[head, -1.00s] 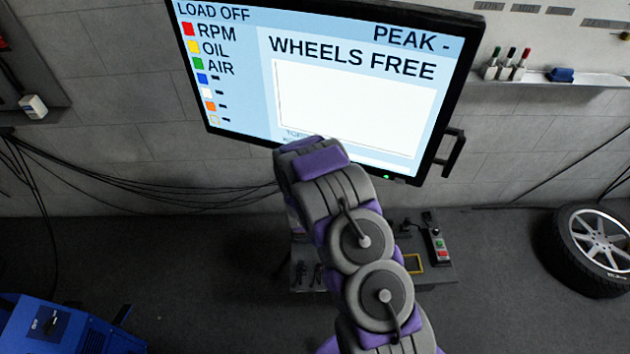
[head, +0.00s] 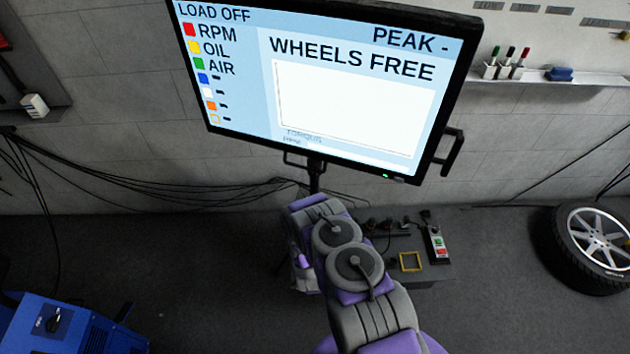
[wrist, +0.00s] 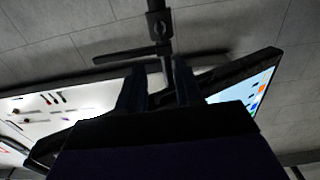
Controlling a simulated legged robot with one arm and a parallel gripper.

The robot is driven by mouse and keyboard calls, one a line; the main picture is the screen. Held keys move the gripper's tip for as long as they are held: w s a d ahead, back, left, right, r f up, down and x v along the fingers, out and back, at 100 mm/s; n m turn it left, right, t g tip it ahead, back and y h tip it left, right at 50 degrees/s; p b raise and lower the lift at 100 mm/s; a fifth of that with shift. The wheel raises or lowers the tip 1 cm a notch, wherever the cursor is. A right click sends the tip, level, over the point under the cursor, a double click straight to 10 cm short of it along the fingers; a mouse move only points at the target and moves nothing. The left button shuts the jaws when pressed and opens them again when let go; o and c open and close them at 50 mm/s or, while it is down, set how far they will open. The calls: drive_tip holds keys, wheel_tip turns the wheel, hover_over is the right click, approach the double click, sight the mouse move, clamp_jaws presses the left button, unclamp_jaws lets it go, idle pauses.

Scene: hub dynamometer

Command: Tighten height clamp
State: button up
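The stand's dark pole (wrist: 163,40) runs down between my fingers in the wrist view; I cannot tell whether it is within their reach. A dark collar (wrist: 158,18), which may be the height clamp, sits on the pole, and a flat dark bar (wrist: 125,55) sticks out left of it. My arm hides the lower pole and my gripper there.
The monitor reads "LOAD OFF" and "WHEELS FREE" and has a side handle (head: 452,153). Loose cables (head: 150,202) hang along the wall. A dark box (head: 435,270) with buttons stands on the floor behind my arm.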

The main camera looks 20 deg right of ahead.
sight(315, 179)
drive_tip(key=b+x, duration=0.6)
drive_tip(key=x, duration=1.1)
drive_tip(key=shift+f, duration=0.1)
drive_tip(key=shift+c, duration=0.2)
clamp_jaws()
